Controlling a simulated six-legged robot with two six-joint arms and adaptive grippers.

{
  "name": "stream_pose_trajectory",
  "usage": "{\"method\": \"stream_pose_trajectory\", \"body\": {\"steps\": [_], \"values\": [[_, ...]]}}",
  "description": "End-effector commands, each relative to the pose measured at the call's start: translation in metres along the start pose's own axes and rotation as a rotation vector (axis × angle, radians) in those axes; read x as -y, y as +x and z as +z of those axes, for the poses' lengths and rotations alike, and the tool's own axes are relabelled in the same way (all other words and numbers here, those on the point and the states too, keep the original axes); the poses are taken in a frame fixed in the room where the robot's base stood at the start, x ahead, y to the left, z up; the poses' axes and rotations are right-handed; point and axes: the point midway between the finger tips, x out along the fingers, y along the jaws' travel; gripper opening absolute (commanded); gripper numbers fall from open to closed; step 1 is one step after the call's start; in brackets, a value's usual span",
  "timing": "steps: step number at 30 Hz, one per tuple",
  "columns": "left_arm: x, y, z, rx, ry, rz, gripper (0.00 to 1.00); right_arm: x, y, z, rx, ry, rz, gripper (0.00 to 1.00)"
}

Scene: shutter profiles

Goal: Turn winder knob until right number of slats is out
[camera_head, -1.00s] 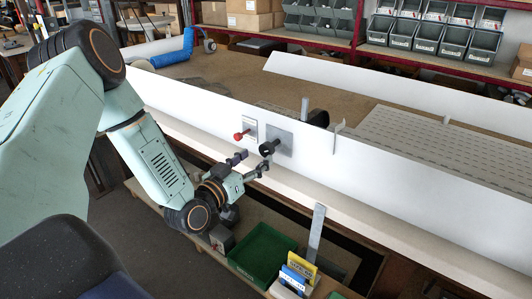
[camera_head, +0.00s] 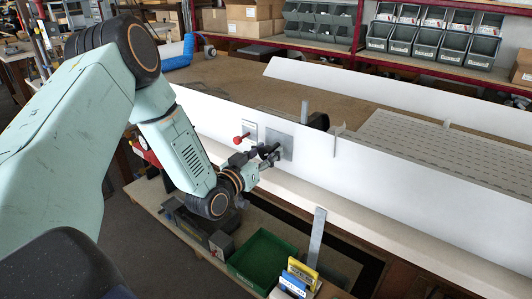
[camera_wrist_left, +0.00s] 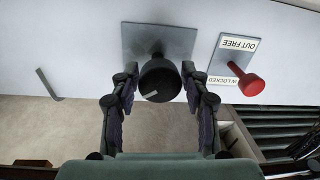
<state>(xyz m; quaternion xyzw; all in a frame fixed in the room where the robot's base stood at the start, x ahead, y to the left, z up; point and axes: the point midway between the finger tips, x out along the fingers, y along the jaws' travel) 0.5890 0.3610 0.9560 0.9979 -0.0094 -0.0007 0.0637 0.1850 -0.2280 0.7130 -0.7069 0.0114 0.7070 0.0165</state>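The black winder knob (camera_wrist_left: 160,82) sticks out from a square grey plate (camera_wrist_left: 159,37) on the white upright board. In the head view the knob (camera_head: 267,151) shows just past my left gripper (camera_head: 262,159). In the left wrist view the fingers of my left gripper (camera_wrist_left: 158,90) stand open on both sides of the knob, with a small gap on the left side; on the right I cannot tell whether the finger touches. A slotted pale slat sheet (camera_head: 440,147) lies behind the board; a count of slats cannot be read. My right gripper is not in view.
A red knob (camera_wrist_left: 251,85) beside the winder has a label (camera_wrist_left: 239,45) reading OUT FREE and IN LOCKED. A grey metal strip (camera_head: 317,237) stands at the bench front. A green crate (camera_head: 262,262) sits below. A thin bracket (camera_head: 336,139) is on the board.

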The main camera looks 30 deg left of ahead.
Motion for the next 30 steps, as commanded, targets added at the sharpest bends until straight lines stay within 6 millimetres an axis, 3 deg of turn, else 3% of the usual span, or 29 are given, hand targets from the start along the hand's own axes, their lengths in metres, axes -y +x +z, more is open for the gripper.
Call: {"method": "stream_pose_trajectory", "body": {"steps": [13, 30], "values": [[0.000, 0.000, 0.000, 0.000, 0.000, -0.001, 0.05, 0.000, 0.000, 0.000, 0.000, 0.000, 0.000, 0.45], [0.000, -0.001, 0.000, -0.016, 0.299, -0.001, 0.05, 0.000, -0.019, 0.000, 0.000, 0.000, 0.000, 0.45]]}}
